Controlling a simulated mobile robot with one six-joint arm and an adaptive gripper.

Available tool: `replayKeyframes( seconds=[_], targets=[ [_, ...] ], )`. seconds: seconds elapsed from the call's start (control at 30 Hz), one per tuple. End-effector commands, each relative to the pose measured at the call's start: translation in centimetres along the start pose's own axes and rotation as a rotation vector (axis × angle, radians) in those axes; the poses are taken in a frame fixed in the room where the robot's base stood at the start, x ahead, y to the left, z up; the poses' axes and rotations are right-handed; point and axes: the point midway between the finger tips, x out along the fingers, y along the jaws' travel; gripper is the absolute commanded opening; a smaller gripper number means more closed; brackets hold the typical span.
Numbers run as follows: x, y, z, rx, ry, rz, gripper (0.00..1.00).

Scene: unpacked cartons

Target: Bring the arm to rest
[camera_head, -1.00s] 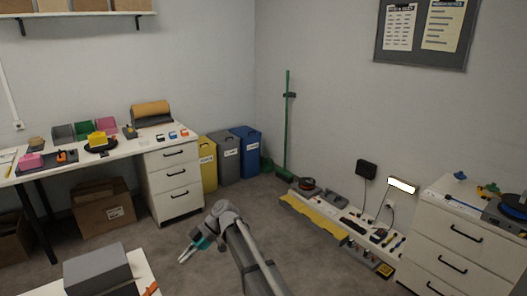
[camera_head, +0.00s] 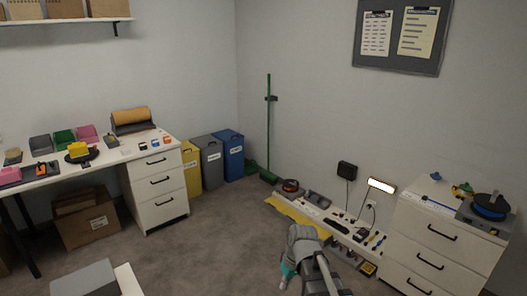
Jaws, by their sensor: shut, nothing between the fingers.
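My gripper (camera_head: 285,279) shows at the bottom of the head view, low over the grey floor and pointing down. Its fingers are shut with nothing between them, though the tips are small in the picture. My arm comes up from the bottom edge just right of the gripper. The gripper is apart from the furniture in the picture, and its lower arm links are cut off by the frame.
A white drawer unit (camera_head: 447,243) stands at right, and a low white shelf (camera_head: 346,228) with tools runs along the wall. A grey box (camera_head: 85,280) sits at bottom left. A workbench (camera_head: 100,158) and bins (camera_head: 210,160) stand behind. The middle floor (camera_head: 205,250) is clear.

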Motion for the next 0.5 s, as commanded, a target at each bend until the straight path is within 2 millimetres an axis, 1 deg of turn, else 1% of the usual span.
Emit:
replayKeyframes(
  seconds=[0.03,0.1,0.2,0.33,0.5],
  targets=[
    [-0.9,0.9,2.0,0.084,-0.002,0.037,0.0],
    [-1.6,2.4,3.9,0.2,-0.004,0.089,0.0],
    [-2.4,4.1,6.1,0.339,-0.001,0.152,0.0],
    [-3.1,5.5,8.1,0.46,0.004,0.207,0.0],
    [-3.4,6.3,8.9,0.518,0.009,0.234,0.0]
  ],
)
